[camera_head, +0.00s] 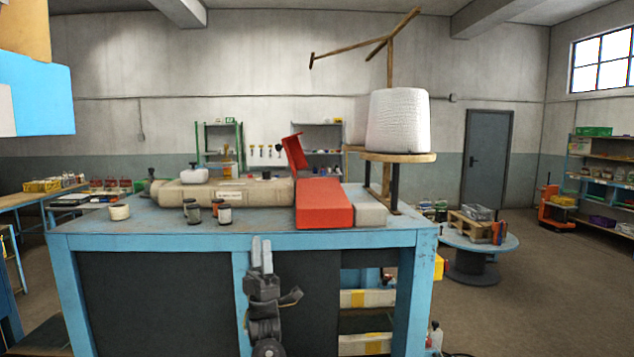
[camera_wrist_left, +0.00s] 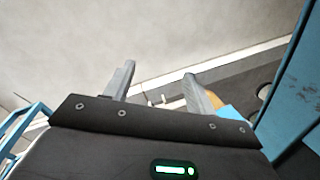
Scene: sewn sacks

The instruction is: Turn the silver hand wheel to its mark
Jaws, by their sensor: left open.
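I cannot make out a silver hand wheel or its mark in either view. On the blue workbench (camera_head: 150,240) lies a long beige body (camera_head: 262,192) with a small label, and a red block (camera_head: 324,204) stands at its right end. My left gripper (camera_head: 262,254) is in front of the bench's front side, below the top edge, with its fingers pointing up. In the left wrist view its two fingers (camera_wrist_left: 162,85) are apart with nothing between them. My right gripper is not in view.
Small jars (camera_head: 224,213) and a cream roll (camera_head: 119,212) stand near the bench's front edge. A white thread cone (camera_head: 399,122) sits on a wooden stand (camera_head: 415,158) at the right end. A round blue table (camera_head: 470,241) stands beyond, with open floor around it.

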